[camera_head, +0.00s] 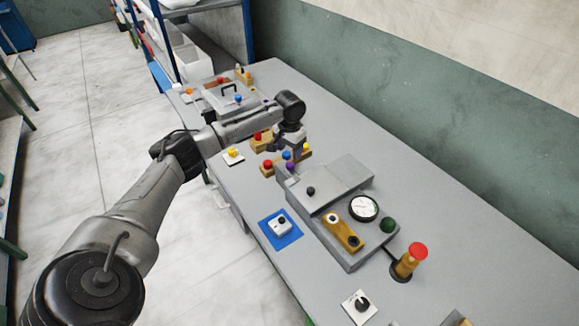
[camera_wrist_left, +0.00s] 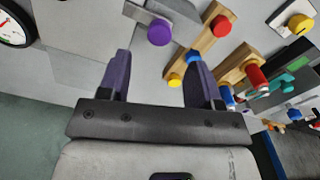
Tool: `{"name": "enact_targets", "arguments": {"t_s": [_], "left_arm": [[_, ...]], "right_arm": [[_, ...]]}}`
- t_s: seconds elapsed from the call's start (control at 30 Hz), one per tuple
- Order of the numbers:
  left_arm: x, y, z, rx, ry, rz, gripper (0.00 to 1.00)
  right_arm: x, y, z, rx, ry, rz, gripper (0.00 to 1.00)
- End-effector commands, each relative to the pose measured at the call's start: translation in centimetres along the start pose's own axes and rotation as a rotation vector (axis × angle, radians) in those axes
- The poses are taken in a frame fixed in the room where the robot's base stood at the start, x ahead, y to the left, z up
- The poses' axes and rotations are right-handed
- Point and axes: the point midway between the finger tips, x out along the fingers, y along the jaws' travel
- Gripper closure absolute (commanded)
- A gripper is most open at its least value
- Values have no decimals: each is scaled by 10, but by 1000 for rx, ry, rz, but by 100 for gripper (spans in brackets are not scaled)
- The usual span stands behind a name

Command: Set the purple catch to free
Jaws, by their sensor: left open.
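The purple catch (camera_wrist_left: 159,32) is a round purple knob on a grey lever, beside the grey press body (camera_wrist_left: 85,45) in the left wrist view. In the head view the purple knob (camera_head: 290,166) shows small at the far-left corner of the press (camera_head: 345,180). My left gripper (camera_wrist_left: 157,70) is open and empty, its two purple-faced fingers on either side of the knob in the picture. The knob appears beyond the fingertips; I cannot tell the exact gap. In the head view my gripper (camera_head: 287,142) hangs just behind the knob. My right gripper is not in view.
A wooden bar (camera_wrist_left: 197,48) with red, blue and yellow knobs lies close to the catch. Another wooden block (camera_wrist_left: 240,66) is beside it. The press carries a gauge (camera_head: 364,207); a red-topped post (camera_head: 411,260) stands nearby. The table along the wall (camera_head: 450,230) is clear.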

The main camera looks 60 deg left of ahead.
Motion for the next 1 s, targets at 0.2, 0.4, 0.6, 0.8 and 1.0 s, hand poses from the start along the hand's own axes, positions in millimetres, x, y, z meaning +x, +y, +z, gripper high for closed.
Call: {"name": "enact_targets", "arguments": {"t_s": [0.2, 0.4, 0.6, 0.8, 1.0], "left_arm": [[41, 0, 0, -1, -1, 0, 42], [65, 0, 0, 0, -1, -1, 42], [77, 0, 0, 1, 0, -1, 42], [80, 0, 0, 1, 0, -1, 42], [79, 0, 0, 1, 0, -1, 44]], "right_arm": [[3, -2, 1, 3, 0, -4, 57], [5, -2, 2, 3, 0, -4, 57], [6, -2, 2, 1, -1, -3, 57], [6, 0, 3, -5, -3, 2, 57], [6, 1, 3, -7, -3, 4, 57]]}}
